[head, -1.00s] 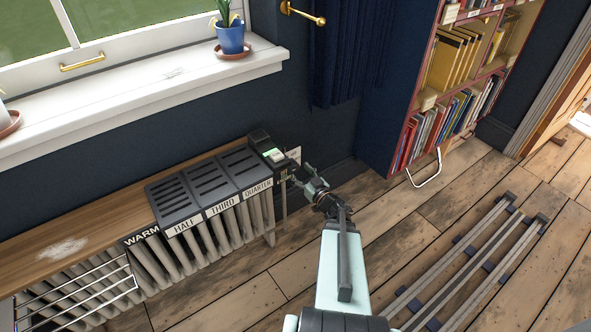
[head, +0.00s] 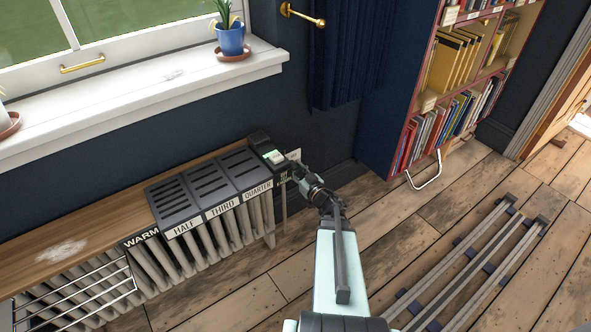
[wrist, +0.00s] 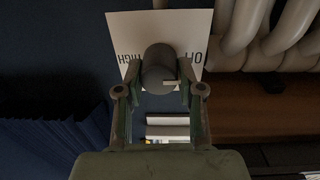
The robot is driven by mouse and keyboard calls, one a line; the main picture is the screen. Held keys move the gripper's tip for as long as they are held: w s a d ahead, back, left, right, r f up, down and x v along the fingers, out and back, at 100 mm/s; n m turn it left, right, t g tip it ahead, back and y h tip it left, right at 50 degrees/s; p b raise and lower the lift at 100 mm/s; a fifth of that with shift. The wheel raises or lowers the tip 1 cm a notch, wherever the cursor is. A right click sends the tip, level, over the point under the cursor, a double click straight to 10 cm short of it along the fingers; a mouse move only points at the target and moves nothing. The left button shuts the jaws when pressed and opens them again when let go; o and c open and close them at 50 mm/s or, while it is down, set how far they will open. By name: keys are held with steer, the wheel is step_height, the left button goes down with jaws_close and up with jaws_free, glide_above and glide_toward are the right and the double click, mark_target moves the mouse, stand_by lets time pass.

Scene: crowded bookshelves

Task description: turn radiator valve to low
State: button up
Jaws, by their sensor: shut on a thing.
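The radiator valve knob (wrist: 158,70) is a dark grey cylinder in front of a white label plate (wrist: 120,28) in the wrist view. The plate has upside-down lettering, HIGH on the left and a partly hidden word on the right. A small pale mark on the knob lies toward the right in the picture. My gripper (wrist: 160,92) is shut on the knob, one finger on each side. In the head view my gripper (head: 294,170) is at the right end of the radiator (head: 205,235), and the knob is hidden behind it. The plate's edge (head: 295,155) shows there.
Slotted dark boxes (head: 210,180) labelled HALF, THIRD and QUARTER sit along the radiator. A wire rack (head: 75,290) is at lower left. A bookshelf (head: 405,130) stands to the right, past the blue curtain (head: 345,55). Rails (head: 470,260) lie on the floor.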

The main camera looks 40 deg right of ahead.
steer(key=shift+r+m+p, duration=0.2)
steer(key=shift+m+p, duration=0.1)
steer(key=shift+p, duration=0.5)
steer(key=shift+r+m+p, duration=0.1)
steer(key=shift+m+p, duration=0.4)
steer(key=shift+p, duration=0.55)
steer(key=m+p, duration=0.2)
steer(key=p, duration=0.2)
steer(key=shift+d, duration=0.15)
steer(key=m+p, duration=0.4)
steer(key=p, duration=0.1)
steer(key=m+p, duration=0.4)
steer(key=shift+f+p, duration=0.3)
steer(key=shift+p, duration=0.1)
steer(key=o, duration=1.1)
steer(key=shift+o, duration=0.2)
